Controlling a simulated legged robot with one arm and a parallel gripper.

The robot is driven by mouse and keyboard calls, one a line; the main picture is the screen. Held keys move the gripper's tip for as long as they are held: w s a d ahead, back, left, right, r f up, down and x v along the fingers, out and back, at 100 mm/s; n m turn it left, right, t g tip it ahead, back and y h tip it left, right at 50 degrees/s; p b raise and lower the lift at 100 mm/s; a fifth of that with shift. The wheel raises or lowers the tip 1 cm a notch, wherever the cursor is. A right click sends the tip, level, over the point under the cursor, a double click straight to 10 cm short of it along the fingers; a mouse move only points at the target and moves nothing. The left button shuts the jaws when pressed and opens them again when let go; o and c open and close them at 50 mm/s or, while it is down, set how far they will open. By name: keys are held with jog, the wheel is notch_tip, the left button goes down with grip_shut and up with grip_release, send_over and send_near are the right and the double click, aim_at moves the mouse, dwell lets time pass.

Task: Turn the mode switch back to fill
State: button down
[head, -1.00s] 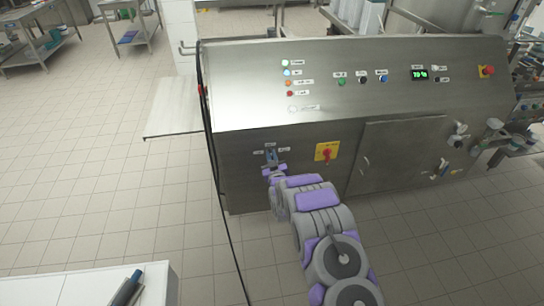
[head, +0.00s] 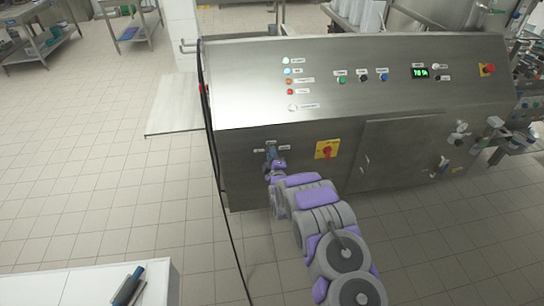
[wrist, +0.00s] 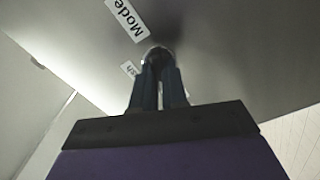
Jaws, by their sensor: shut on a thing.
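The mode switch (wrist: 158,53) is on the front of the steel machine, below the sloped control panel. In the wrist view its round metal base shows just beyond my fingertips; its knob is largely hidden between them. My gripper (wrist: 158,78) is shut on the switch, with both blue-grey fingers close together around it. A "Mode" label (wrist: 127,20) and a partly covered label ending in "sh" (wrist: 129,70) sit beside it, tilted in this view. In the head view my gripper (head: 272,157) is at the switch, and which way the knob points cannot be told.
A red rotary switch on a yellow plate (head: 327,150) is close to the right of my gripper. A closed cabinet door (head: 398,155) is further right. A black cable (head: 213,150) hangs at the machine's left edge.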

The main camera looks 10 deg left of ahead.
jog(key=shift+s+f+n+b, duration=0.1)
jog(key=shift+f+n+b, duration=0.1)
jog(key=shift+n, duration=0.9)
jog(key=shift+f+n+b, duration=0.1)
jog(key=shift+n+b, duration=0.1)
jog(key=shift+n, duration=0.9)
jog(key=shift+a, duration=0.1)
jog(key=c, duration=1.2)
grip_release()
jog(key=shift+a, duration=0.1)
jog(key=shift+o, duration=0.2)
jog(key=shift+r, duration=0.1)
jog(key=p+v, duration=0.2)
jog(key=v, duration=1.5)
jog(key=shift+p, duration=0.3)
jog(key=shift+r, duration=0.1)
